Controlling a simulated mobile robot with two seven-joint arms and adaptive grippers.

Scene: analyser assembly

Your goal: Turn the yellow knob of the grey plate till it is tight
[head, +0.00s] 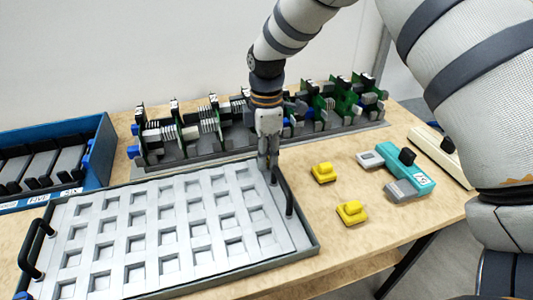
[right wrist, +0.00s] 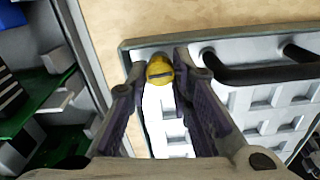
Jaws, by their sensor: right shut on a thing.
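The grey plate (head: 262,268), with rows of square pockets and a black handle at each end, lies at the front left of the table. My right gripper (head: 268,163) points down at its far right corner, beside the right handle. In the right wrist view, the gripper (right wrist: 160,62) is shut on the yellow knob (right wrist: 160,72), with a finger on either side. The knob has a slot across its top and sits just inside the plate's rim. In the head view the fingers hide the knob. My left gripper is not in view.
Behind the plate is a rack (head: 185,160) of green circuit boards, close to my right gripper. Two yellow blocks (head: 324,173) (head: 352,212) and a teal device (head: 408,184) lie to the right. A blue crate (head: 103,160) stands at left. Bare wood surrounds the yellow blocks.

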